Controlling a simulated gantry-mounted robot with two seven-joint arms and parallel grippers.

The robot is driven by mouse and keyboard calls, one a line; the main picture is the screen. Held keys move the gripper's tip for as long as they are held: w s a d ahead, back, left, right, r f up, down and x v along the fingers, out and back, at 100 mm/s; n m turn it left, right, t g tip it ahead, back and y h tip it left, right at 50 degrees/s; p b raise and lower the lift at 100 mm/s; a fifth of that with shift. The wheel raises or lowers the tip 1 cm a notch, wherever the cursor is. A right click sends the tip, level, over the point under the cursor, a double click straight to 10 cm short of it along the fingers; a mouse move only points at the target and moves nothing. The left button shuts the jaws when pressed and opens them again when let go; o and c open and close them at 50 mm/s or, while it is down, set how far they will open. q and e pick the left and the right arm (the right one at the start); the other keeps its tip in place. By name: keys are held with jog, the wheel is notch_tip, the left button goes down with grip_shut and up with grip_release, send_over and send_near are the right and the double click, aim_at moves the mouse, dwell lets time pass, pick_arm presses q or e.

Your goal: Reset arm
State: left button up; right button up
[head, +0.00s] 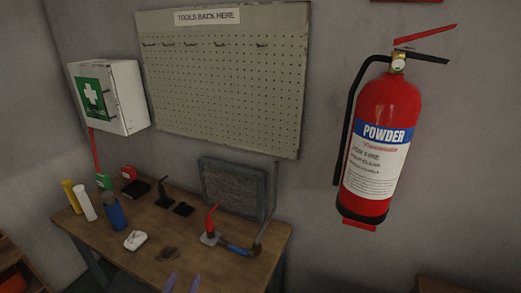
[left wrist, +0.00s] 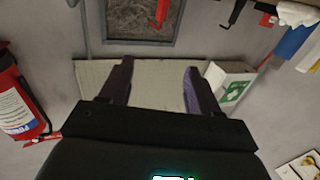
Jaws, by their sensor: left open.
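The rest of the left arm is out of the head view. My right gripper is in neither view.
The table carries a blue bottle (head: 115,214), a white item (head: 135,240), a red-handled tool (head: 210,224) and a dark framed panel (head: 233,188). A pegboard (head: 222,90), first-aid box (head: 120,95) and fire extinguisher (head: 385,110) are on the wall.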

pick_arm(q)
jog(key=s+f+g, duration=0.4)
jog(key=s+f, duration=0.6)
jog(key=s, duration=0.4)
jog(key=s+r+m+g+y+p, duration=0.1)
jog(key=s+r+g, duration=0.2)
jog(key=s+g, duration=1.2)
jog(key=s+r+t+p, duration=0.2)
jog(key=r+p, duration=1.5)
jog(key=s+r+t+p, duration=0.2)
jog(key=r+p, duration=1.5)
jog(key=p, duration=0.1)
jog(key=shift+r+t+p, duration=0.3)
jog(key=shift+r, duration=0.1)
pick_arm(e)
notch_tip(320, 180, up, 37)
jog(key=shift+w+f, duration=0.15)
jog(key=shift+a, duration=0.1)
